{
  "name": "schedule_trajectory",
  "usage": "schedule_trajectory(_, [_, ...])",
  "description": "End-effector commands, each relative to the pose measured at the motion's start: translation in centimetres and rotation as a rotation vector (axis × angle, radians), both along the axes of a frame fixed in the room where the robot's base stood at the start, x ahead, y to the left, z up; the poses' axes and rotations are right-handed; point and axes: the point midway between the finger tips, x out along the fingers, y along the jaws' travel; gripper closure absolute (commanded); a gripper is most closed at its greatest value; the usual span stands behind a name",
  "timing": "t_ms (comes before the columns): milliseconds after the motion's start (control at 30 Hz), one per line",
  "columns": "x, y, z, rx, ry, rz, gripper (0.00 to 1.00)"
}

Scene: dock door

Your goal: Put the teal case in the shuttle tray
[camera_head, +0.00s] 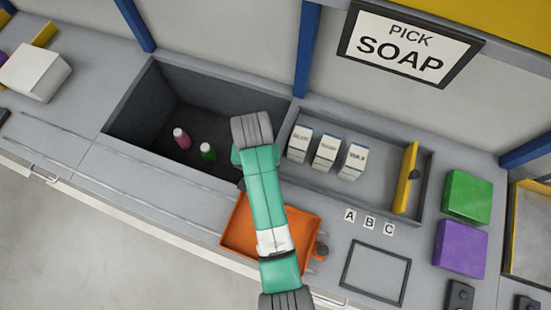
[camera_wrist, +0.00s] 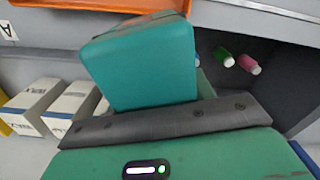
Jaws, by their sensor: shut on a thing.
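The teal case (camera_wrist: 140,65) fills the middle of the wrist view, held at my gripper (camera_wrist: 165,118), which is shut on it. The jaw contact is mostly hidden behind the case and the dark bar. In the head view my arm covers most of the gripper and case, so I cannot clearly tell the case from my teal arm there. The orange tray (camera_head: 237,228), which looks like the shuttle tray, lies on the bench front, partly under my arm. Part of it shows at the top of the wrist view (camera_wrist: 95,4), beyond the case.
A deep grey bin (camera_head: 140,112) holds a pink bottle (camera_head: 182,139) and a green bottle (camera_head: 208,152). Several white cartons (camera_head: 326,150) stand in a shallow bay with a yellow divider (camera_head: 405,178). Green (camera_head: 467,197) and purple (camera_head: 460,248) blocks sit right. A white box (camera_head: 35,70) sits left.

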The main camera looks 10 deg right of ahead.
Motion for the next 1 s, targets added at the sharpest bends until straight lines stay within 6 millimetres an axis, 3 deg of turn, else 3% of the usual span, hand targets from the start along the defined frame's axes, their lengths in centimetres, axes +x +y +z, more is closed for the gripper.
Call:
schedule_trajectory(167, [-5.3, 0.3, 1.1, 0.002, 0.003, -0.102, 0.90])
schedule_trajectory(400, [-13.6, -0.8, 2.7, -0.001, 0.003, -0.275, 0.90])
schedule_trajectory(500, [-15.5, -1.3, 3.0, -0.002, 0.001, -0.317, 0.90])
schedule_trajectory(733, [-16.5, -1.6, 2.6, -0.003, 0.001, -0.340, 0.90])
schedule_trajectory(1000, [-16.5, -1.6, -2.7, -0.003, 0.002, -0.339, 0.90])
